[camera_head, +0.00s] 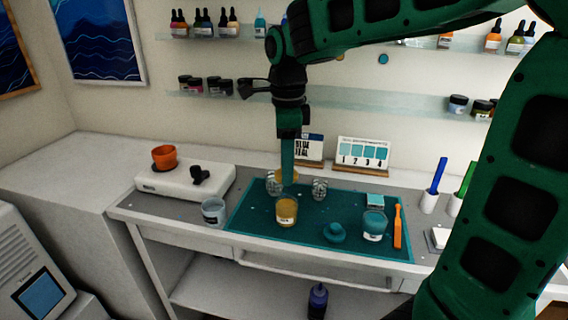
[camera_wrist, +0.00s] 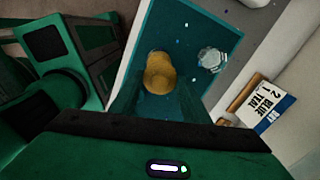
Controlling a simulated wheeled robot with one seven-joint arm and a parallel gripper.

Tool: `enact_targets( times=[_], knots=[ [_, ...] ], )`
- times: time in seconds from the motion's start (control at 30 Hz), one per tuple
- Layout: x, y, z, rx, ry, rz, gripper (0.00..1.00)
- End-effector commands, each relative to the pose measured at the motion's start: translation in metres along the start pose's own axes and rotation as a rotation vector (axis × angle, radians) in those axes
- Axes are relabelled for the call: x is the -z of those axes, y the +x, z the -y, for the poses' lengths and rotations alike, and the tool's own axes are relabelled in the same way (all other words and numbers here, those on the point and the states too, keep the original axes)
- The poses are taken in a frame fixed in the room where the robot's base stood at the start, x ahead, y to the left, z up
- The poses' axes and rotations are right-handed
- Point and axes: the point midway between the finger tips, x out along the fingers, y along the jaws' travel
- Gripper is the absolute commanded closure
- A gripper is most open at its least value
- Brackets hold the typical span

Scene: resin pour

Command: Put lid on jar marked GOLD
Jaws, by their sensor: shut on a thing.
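The gold jar (camera_head: 286,211), a clear cup of gold resin with a white label, stands open on the teal mat (camera_head: 262,228). My gripper (camera_head: 289,182) points down above and just behind it, shut on a gold lid (camera_head: 281,175) held clear of the mat. In the wrist view, the lid (camera_wrist: 161,80) lies between the fingertips, and another gold shape overlaps it. The label's writing is too small to read. A teal lid (camera_head: 334,233) with a knob lies on the mat beside a teal jar (camera_head: 374,225).
Clear glass jars (camera_head: 319,188) stand behind the gold jar, close to my gripper. A grey-white jar (camera_head: 213,211) stands left of the mat. An orange stick (camera_head: 397,226) lies at the right. A numbered card (camera_head: 361,154) stands at the back.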

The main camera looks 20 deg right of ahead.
Motion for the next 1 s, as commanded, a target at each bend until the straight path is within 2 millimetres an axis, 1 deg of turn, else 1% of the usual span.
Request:
enact_targets(
  times=[0.6,0.8,1.0],
  knots=[
    [0.0,0.048,0.0,-0.002,0.0,-0.001,0.78],
    [0.0,0.058,-0.001,-0.001,0.0,-0.001,0.78],
    [0.0,0.061,0.0,0.0,-0.001,0.0,0.78]
  ],
)
